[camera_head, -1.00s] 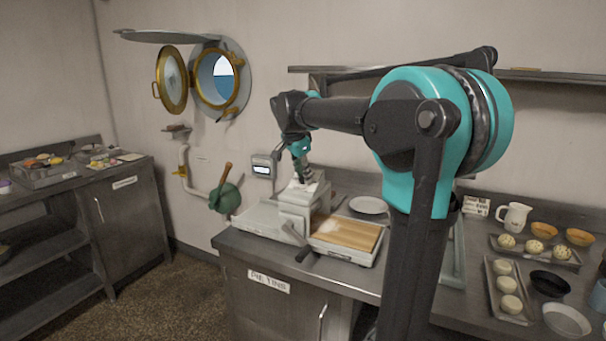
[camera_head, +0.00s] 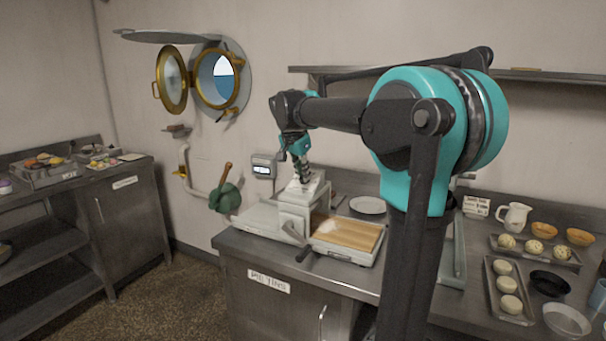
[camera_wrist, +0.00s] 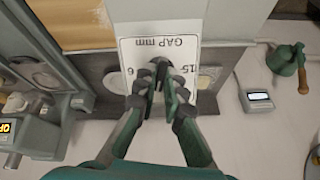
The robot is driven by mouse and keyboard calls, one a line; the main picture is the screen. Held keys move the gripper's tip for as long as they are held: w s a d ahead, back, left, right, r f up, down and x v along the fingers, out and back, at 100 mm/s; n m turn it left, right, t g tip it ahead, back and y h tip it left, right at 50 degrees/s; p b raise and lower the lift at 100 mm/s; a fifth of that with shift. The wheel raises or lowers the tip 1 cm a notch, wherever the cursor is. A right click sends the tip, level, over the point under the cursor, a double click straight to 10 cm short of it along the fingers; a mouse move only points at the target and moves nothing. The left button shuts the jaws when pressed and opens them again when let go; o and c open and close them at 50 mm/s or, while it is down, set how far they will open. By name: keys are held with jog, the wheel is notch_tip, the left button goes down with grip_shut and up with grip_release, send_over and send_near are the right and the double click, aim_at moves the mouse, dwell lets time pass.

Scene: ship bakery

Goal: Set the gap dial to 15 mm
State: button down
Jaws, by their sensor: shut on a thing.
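The dough sheeter (camera_head: 296,212), a pale machine with a wooden board (camera_head: 345,234), stands on the steel counter. In the wrist view its white dial plate (camera_wrist: 130,50) reads "GAP mm" upside down, with "15" at the right and "6" at the left. My gripper (camera_wrist: 160,72) is over the middle of this plate, its fingers close together. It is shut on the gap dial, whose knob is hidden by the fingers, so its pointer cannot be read. In the head view my gripper (camera_head: 303,180) is on top of the sheeter.
A small grey display box (camera_head: 264,166) is on the wall behind, and shows at the right of the wrist view (camera_wrist: 258,96). A green valve with a wooden handle (camera_head: 225,198) is left of the sheeter. A plate (camera_head: 368,205) lies behind it.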

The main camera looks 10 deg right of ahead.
jog(key=n, duration=0.5)
jog(key=shift+w+a, duration=0.1)
jog(key=n, duration=0.5)
jog(key=shift+a+n+h, duration=0.1)
jog(key=shift+n+h, duration=0.2)
jog(key=shift+n, duration=0.1)
jog(key=n, duration=0.5)
jog(key=shift+a+f+n+h, duration=0.1)
jog(key=shift+n+h, duration=0.2)
jog(key=shift+n, duration=2)
jog(key=c, duration=1.6)
grip_release()
jog(key=v, duration=1.2)
